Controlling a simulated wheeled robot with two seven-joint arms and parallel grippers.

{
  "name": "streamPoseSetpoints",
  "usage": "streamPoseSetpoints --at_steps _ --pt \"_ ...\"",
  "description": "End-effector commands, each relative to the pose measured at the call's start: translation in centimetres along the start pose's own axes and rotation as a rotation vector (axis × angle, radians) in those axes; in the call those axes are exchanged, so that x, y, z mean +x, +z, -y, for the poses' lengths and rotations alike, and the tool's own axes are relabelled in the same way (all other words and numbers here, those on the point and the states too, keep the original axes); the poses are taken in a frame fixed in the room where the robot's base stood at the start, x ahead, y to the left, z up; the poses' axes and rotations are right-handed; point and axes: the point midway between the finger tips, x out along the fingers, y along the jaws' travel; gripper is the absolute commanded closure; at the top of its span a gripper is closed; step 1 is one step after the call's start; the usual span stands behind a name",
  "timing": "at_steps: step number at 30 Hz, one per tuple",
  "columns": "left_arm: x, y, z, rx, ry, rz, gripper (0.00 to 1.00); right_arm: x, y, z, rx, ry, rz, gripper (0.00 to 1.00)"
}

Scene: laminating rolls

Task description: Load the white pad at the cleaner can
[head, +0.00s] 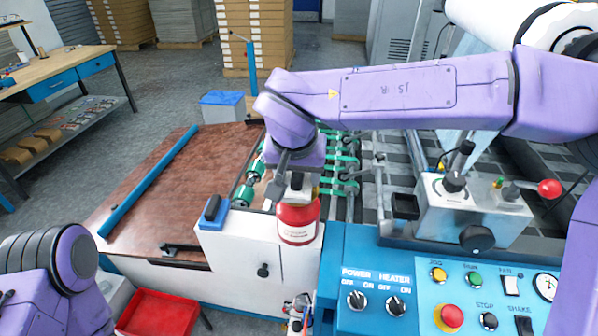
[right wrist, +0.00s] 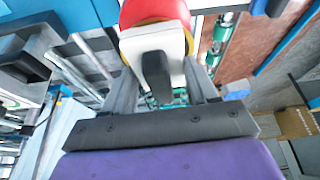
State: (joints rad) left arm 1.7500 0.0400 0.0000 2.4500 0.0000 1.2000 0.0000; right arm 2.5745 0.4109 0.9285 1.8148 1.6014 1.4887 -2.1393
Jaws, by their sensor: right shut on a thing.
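The cleaner can (head: 298,222) is red with a pale label and stands at the front edge of a white machine housing. My right gripper (head: 296,180) is directly above it, pointing down. It is shut on the white pad (right wrist: 142,45), a white block with a dark handle (right wrist: 157,78) between the fingers. In the right wrist view the pad overlaps the can's red and yellow top (right wrist: 150,10). Whether the pad touches the can is hard to tell. My left arm shows at the lower left of the head view; its gripper is not visible.
A blue pad with a black handle (head: 213,212) sits on the housing, left of the can. Green-wheeled rollers (head: 342,165) lie behind. A blue control panel (head: 430,262) is at right, a brown board (head: 165,185) at left and a red bin (head: 158,312) below.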

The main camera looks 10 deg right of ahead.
Motion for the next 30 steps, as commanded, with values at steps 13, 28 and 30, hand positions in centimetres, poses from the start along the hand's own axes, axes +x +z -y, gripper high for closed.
streamPoseSetpoints --at_steps 13,28,30 --pt "-0.33 -0.14 0.03 0.0 0.0 0.0 0.62 0.03 0.03 0.0 0.0 0.0 0.001 0.66" --pt "-0.65 -0.27 0.06 0.0 0.0 0.0 0.62 0.09 0.09 0.01 -0.002 0.0 0.002 0.66" --pt "-0.69 -0.28 0.06 0.0 0.0 0.0 0.62 0.1 0.09 0.01 -0.002 0.0 0.002 0.66"
